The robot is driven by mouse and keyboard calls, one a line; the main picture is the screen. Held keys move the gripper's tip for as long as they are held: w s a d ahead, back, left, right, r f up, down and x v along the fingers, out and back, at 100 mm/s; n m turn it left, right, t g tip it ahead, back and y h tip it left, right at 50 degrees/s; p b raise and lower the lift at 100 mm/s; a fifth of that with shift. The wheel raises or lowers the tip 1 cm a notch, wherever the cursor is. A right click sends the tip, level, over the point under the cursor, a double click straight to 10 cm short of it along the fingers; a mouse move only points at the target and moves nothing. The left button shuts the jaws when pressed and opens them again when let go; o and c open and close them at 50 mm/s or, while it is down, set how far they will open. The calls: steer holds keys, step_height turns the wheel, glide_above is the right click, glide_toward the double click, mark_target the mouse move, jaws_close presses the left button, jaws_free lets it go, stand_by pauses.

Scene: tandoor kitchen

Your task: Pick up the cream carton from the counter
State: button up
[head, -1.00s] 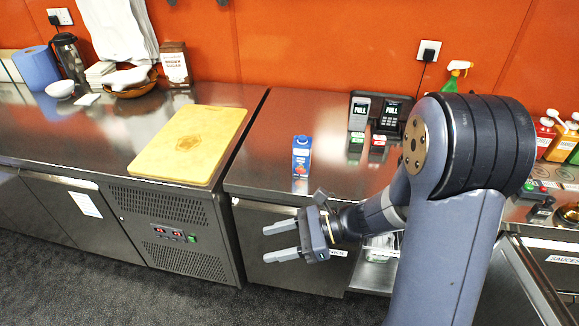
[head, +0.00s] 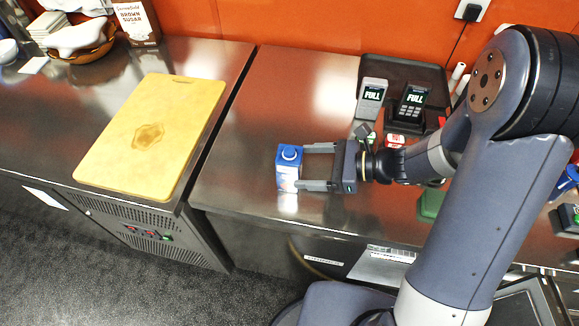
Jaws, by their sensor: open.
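The cream carton (head: 288,169) is a small blue and white carton with a blue cap. It stands upright on the steel counter (head: 245,130), left of centre in the head view. My gripper (head: 305,167) is open, reaching in from the right with its fingers pointing left. The upper fingertip is by the carton's far right side and the lower one by its near right side. I cannot tell whether the fingers touch it.
A yellow cutting board (head: 150,135) lies on the counter to the left, past a seam. Card terminals (head: 370,97) stand on a black tray (head: 435,75) behind my gripper. A brown sugar box (head: 137,20) stands at the back left. The counter behind the carton is clear.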

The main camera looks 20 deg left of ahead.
mark_target(289, 165)
steer(key=shift+w+f+p+x, duration=0.15)
steer(key=shift+p+x, duration=0.15)
steer(key=shift+x, duration=1.1)
steer(key=shift+w+f+p+x, duration=0.15)
steer(key=shift+p+x, duration=0.15)
steer(key=shift+x, duration=1.05)
steer(key=shift+r, duration=0.1)
steer(key=shift+c, duration=0.5)
steer(key=c, duration=1.2)
